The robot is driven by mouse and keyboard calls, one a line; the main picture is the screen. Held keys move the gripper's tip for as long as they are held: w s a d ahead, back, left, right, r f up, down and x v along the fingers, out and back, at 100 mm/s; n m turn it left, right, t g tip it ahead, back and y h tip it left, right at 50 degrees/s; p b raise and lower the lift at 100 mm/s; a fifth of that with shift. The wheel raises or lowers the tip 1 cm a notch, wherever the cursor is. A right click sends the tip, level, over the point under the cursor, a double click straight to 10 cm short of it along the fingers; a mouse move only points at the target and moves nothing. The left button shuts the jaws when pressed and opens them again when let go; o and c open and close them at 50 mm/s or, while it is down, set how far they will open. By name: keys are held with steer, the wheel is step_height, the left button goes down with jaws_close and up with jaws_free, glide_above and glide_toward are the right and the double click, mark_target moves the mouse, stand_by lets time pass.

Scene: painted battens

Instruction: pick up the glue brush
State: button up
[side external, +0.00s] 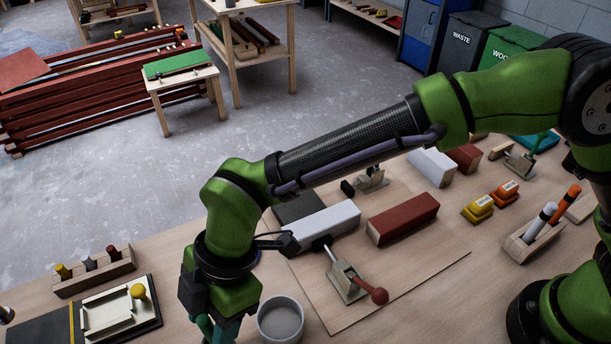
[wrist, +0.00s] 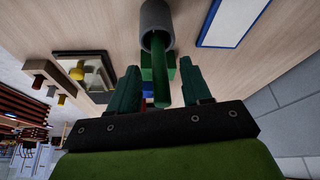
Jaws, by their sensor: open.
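In the wrist view a green handle (wrist: 160,78) sticks out of the open mouth of a grey round pot (wrist: 157,20); I take it for the glue brush, its bristle end hidden. My gripper (wrist: 162,84) is open, one dark green finger on each side of the handle, with a gap showing on both sides. In the side external view my gripper (side external: 211,328) is low at the bottom edge, its tips cut off. A light grey cup (side external: 281,320) stands to its right. I cannot tell whether it is the same pot; no brush shows in it there.
A peg rack (side external: 95,271) and a tray with a yellow knob (side external: 138,291) lie left of my gripper. A toggle clamp with a red knob (side external: 346,283), a white batten (side external: 325,227) and a red batten (side external: 403,219) are to the right. A blue-edged white panel (wrist: 233,20) lies near the pot.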

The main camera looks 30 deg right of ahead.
mark_target(207, 336)
steer(key=x, duration=0.3)
steer(key=shift+a+f, duration=0.2)
jaws_close()
steer(key=shift+r, duration=0.1)
